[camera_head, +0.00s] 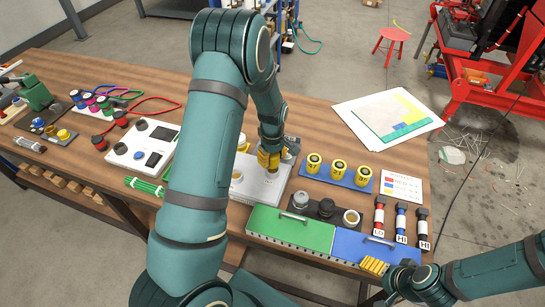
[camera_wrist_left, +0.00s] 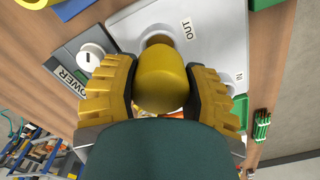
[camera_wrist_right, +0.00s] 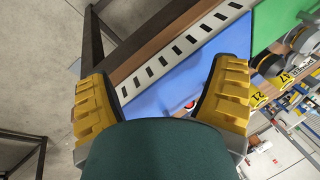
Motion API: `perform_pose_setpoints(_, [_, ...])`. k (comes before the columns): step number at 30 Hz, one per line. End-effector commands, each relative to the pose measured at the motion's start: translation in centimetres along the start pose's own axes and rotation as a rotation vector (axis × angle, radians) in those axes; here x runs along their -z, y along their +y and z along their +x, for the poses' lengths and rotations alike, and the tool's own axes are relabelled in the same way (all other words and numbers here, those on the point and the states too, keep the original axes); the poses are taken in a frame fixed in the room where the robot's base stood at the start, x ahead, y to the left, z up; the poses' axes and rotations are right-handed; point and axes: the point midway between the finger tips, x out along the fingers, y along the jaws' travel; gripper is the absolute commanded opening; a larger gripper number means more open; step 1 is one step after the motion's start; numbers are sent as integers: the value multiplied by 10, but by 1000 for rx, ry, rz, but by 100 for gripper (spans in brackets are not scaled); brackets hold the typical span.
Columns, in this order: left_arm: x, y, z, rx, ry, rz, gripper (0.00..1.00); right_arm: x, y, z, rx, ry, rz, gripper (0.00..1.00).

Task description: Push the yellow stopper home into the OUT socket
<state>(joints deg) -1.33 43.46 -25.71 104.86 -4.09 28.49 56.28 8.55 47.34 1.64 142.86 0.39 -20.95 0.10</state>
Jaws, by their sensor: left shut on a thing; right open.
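The yellow stopper (camera_wrist_left: 163,78) is between the fingers of my left gripper (camera_wrist_left: 160,92) in the left wrist view; the gripper is shut on it. Beyond the stopper, the brownish rim of the OUT socket (camera_wrist_left: 158,40) shows beside the OUT label (camera_wrist_left: 188,28) on the pale grey block (camera_wrist_left: 222,40). The stopper hides part of the socket; I cannot tell how deep it sits. In the head view my left gripper (camera_head: 269,160) points down at the grey block (camera_head: 262,193). My right gripper (camera_wrist_right: 165,100) is open and empty near the blue box lid (camera_wrist_right: 180,75).
Green (camera_head: 292,231) and blue (camera_head: 352,248) lidded boxes stand at the table's front edge. A blue rack (camera_head: 350,183) with yellow-topped pieces lies right of the block. A white switch panel (camera_head: 140,148) lies to the left.

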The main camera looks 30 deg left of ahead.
Motion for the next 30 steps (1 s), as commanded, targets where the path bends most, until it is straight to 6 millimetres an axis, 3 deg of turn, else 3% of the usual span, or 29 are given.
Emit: perform_pose_setpoints(30, [0, 0, 9, 0, 0, 0, 5, -1, 3, 6, 0, 0, 0, 85])
